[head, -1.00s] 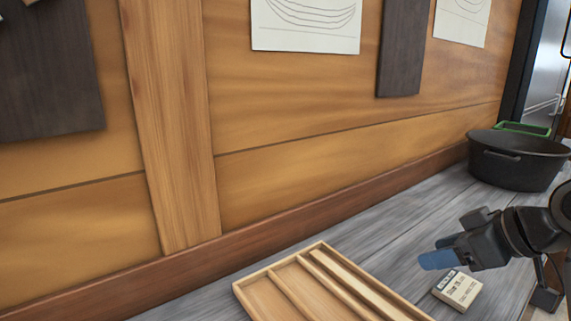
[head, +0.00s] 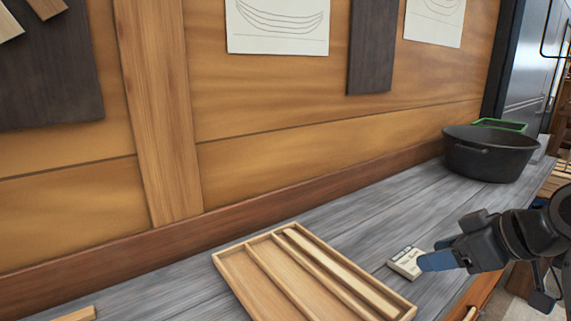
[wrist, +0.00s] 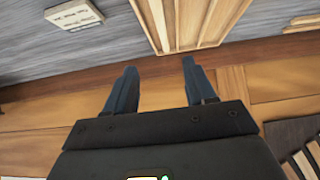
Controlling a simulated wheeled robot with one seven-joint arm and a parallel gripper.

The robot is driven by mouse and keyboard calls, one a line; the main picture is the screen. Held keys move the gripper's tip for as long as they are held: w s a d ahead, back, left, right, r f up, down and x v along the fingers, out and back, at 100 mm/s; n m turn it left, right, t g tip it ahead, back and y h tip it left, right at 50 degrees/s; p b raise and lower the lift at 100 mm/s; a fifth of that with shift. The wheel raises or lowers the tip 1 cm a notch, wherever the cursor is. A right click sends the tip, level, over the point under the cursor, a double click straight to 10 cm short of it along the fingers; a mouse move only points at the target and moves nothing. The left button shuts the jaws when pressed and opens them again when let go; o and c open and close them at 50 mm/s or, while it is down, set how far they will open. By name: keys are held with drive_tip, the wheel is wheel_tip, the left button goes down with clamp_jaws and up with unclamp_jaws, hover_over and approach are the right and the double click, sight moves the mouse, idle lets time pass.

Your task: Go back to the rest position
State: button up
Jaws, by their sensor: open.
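My gripper (head: 437,261) is at the right in the head view, over the bench beside the small labelled box. In the wrist view my gripper (wrist: 157,85) has its two blue fingers spread apart, with nothing between them. The fingertips point toward the bench and the wooden tray.
A divided wooden tray (head: 232,268) lies on the grey bench (head: 345,225). A small labelled box (head: 404,264) lies right of it; the box also shows in the wrist view (wrist: 74,16). A black tub (head: 488,158) stands at the back right. A wooden wall (head: 280,150) rises behind.

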drive_tip(key=s+a+f+m+t+h+b, duration=0.15)
drive_tip(key=s+a+f+m, duration=0.25)
drive_tip(key=s+f, duration=0.5)
drive_tip(key=s+a+f+m+t+h+b, duration=0.1)
drive_tip(key=s+a+f+m+t+b, duration=0.35)
drive_tip(key=f, duration=0.95)
drive_tip(key=s+d+f+h+b, duration=0.1)
drive_tip(key=s+d+f+h, duration=0.15)
drive_tip(key=s, duration=1.35)
drive_tip(key=s+r+n+t+b, duration=0.1)
drive_tip(key=s+r, duration=0.4)
drive_tip(key=s, duration=0.8)
drive_tip(key=shift+d+b, duration=0.4)
drive_tip(key=shift+b, duration=0.5)
drive_tip(key=shift+r, duration=0.1)
